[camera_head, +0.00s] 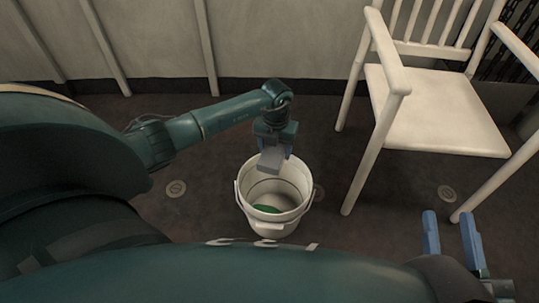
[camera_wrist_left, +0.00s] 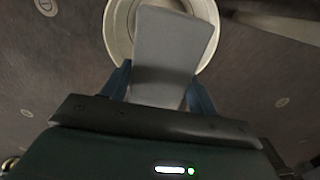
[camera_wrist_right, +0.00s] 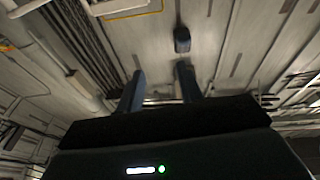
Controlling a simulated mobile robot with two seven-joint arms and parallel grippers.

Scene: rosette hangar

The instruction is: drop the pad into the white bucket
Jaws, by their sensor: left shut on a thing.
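The white bucket (camera_head: 274,196) stands upright on the floor in the middle of the head view, with something green (camera_head: 266,208) at its bottom. My left gripper (camera_head: 272,150) is above the bucket's far rim, shut on a flat grey pad (camera_head: 270,160). In the left wrist view the pad (camera_wrist_left: 170,50) hangs between the fingers and covers much of the bucket's opening, whose rim (camera_wrist_left: 118,35) shows around it. My right gripper (camera_head: 452,240) is at the lower right of the head view, with its blue fingers apart and nothing between them. They also show in the right wrist view (camera_wrist_right: 160,88).
A white armchair (camera_head: 440,112) stands right of the bucket, its front leg near the bucket's right side. A pale wall (camera_head: 290,40) runs along the back. The dark floor (camera_head: 215,190) left of the bucket is clear apart from small round discs.

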